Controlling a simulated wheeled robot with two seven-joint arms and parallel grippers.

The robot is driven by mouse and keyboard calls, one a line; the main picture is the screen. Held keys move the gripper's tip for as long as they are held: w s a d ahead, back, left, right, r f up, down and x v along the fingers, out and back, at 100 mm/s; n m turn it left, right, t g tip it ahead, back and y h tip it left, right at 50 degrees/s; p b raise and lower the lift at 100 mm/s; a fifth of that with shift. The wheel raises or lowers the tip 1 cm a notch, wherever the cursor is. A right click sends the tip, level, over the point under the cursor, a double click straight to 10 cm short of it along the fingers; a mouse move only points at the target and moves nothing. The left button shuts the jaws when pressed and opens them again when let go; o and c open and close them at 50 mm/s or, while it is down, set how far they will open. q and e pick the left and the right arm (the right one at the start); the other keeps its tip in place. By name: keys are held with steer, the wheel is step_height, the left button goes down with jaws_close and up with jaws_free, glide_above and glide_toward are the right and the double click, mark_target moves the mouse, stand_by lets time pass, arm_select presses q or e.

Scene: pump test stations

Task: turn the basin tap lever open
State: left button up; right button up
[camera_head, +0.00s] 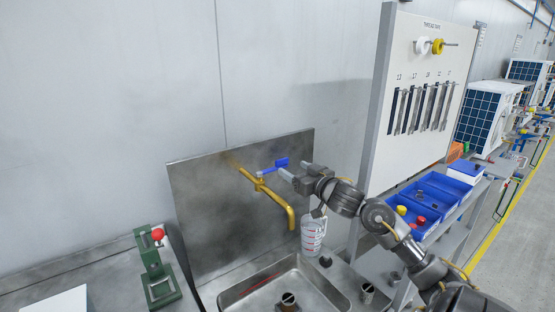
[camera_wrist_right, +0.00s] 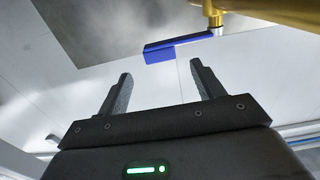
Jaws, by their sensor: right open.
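The basin tap is a brass pipe (camera_head: 276,199) that comes out of the steel splashback and bends down over the sink. Its blue lever (camera_head: 281,163) sits on top of the tap and points to the right. My right gripper (camera_head: 281,170) is at the right of the tap, close to the lever. In the right wrist view the lever (camera_wrist_right: 176,46) lies beyond the open fingertips (camera_wrist_right: 160,72), with nothing between the fingers. The tap body (camera_wrist_right: 213,12) is at the top of that view. I cannot tell from the head view whether a finger touches the lever. My left gripper is not in view.
The steel sink (camera_head: 240,290) lies below the tap. A green stand with a red knob (camera_head: 157,234) is at the left. A tool board (camera_head: 425,85) and blue bins (camera_head: 432,200) are at the right.

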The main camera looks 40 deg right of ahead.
mark_target(283, 162)
steer(key=w, duration=0.2)
steer(key=w+p, duration=0.1)
steer(key=w, duration=0.2)
steer(key=w+d+p, duration=0.1)
steer(key=w, duration=0.2)
steer(key=shift+w, duration=0.5)
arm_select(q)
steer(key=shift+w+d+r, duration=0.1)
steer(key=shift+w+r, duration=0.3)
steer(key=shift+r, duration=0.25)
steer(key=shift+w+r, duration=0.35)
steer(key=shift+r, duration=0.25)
arm_select(e)
steer(key=shift+w, duration=0.15)
